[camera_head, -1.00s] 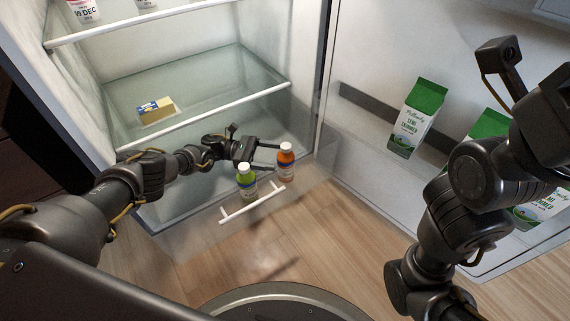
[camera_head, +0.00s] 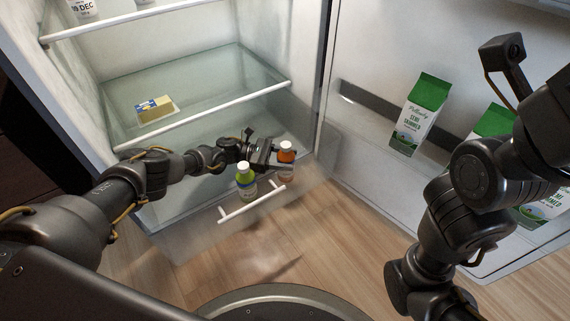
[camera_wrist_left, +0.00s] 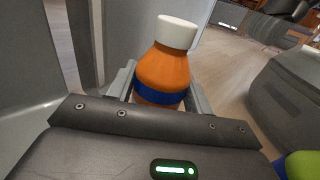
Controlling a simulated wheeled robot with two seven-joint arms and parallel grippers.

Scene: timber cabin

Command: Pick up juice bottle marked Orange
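The orange bottle (camera_head: 287,157) has a white cap and a blue band, and stands upright in the clear fridge drawer. It is also large and central in the left wrist view (camera_wrist_left: 165,72). My left gripper (camera_head: 281,166) has reached the bottle, with one finger on each side of it in the left wrist view (camera_wrist_left: 162,90). The fingers look open around it; whether they touch it is hard to see. A green bottle (camera_head: 246,180) with a white cap stands just left of it. My right arm is folded at the right; its fingers are not visible.
The drawer's white front handle (camera_head: 252,204) lies close in front of the bottles. A glass shelf with a white front bar (camera_head: 205,115) is above, holding a butter pack (camera_head: 156,109). The open fridge door at right holds milk cartons (camera_head: 420,115).

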